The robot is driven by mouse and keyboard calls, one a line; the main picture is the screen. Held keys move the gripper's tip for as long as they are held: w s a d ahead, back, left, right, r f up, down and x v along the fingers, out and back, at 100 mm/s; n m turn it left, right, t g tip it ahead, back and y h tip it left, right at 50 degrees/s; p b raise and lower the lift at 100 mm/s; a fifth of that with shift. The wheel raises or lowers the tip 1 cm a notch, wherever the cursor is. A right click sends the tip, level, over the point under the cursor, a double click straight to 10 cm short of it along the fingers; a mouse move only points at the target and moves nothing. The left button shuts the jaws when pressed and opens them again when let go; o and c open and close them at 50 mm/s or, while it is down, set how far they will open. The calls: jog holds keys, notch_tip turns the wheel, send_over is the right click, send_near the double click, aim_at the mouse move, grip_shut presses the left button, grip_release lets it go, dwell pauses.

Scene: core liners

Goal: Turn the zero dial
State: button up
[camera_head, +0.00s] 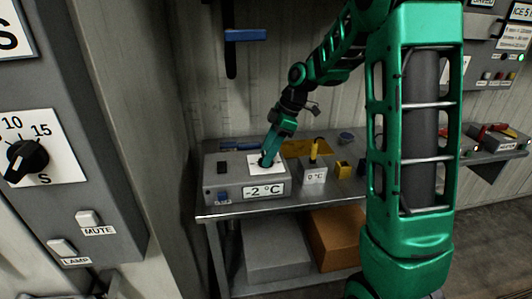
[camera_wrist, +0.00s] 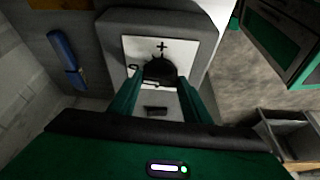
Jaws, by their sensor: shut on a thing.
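The zero dial (camera_wrist: 160,70) is a round black knob on a white plate with a plus mark, on top of a grey box (camera_head: 215,190). The box front carries a label reading "-2 °C" (camera_head: 264,192). My gripper (camera_head: 266,160) reaches down onto the white plate in the head view and hides the dial there. In the wrist view my gripper's two green fingers (camera_wrist: 158,92) stand on either side of the dial, shut on it. The dial's exact pointer direction is hard to make out.
The grey box stands on a metal bench (camera_head: 300,207). Beside it are a "0 °C" block (camera_head: 313,176) with a yellow-topped probe and a small yellow block (camera_head: 343,170). A wall panel with a black knob (camera_head: 27,157) is at left. An orange-brown box (camera_head: 335,236) sits below.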

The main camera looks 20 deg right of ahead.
jog(key=m+t, duration=0.1)
jog(key=m, duration=0.2)
jog(key=m+t+h, duration=0.1)
jog(key=m, duration=0.1)
jog(key=shift+s+a+r+m, duration=0.1)
jog(key=shift+a+m, duration=0.05)
jog(key=shift+m, duration=0.25)
jog(key=m+h, duration=0.1)
jog(key=m, duration=0.1)
jog(key=m+t, duration=0.1)
jog(key=m, duration=0.2)
jog(key=shift+a+h, duration=0.1)
jog(key=shift+h, duration=0.3)
jog(key=o, duration=1)
jog(key=shift+o, duration=0.2)
jog(key=shift+s, duration=0.1)
jog(key=v, duration=1)
jog(key=shift+r, duration=0.3)
jog(key=shift+a, duration=0.1)
